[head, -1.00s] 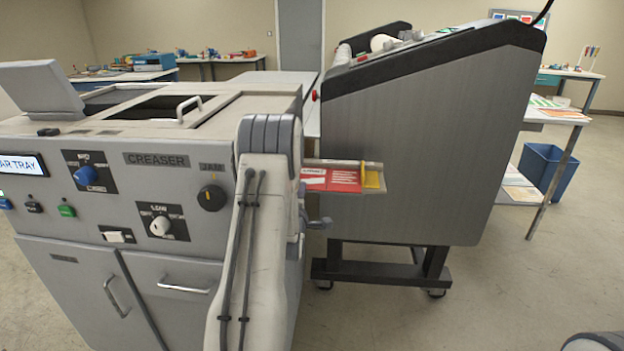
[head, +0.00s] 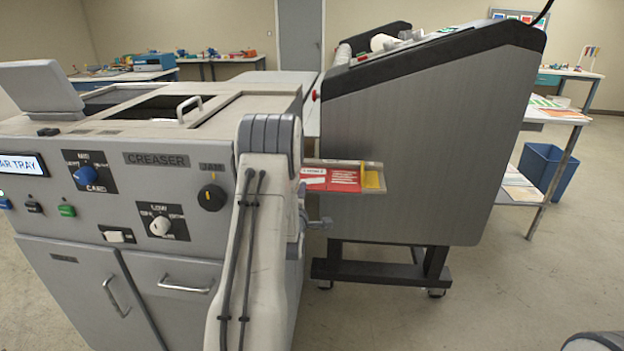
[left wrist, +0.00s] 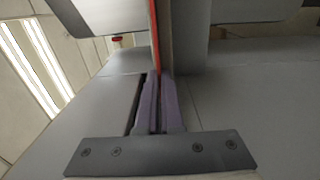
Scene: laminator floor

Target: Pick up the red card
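The red card (head: 330,179) with white print lies on a narrow ledge (head: 374,166) between the creaser and the tall grey machine. In the left wrist view the card shows edge-on as a thin red line (left wrist: 155,35). My left gripper (left wrist: 159,85) has its two purple-grey fingers close together, in line with that red edge, which runs down to the fingertips. It looks shut on the card's edge; the contact itself is hardly visible. In the head view my left arm hides most of this gripper, beside the card's left end. My right gripper is not in view.
The creaser (head: 150,159) stands at left, behind my left arm. The tall grey machine (head: 420,150) stands close at right. A yellow piece (head: 372,180) sits at the card's right end.

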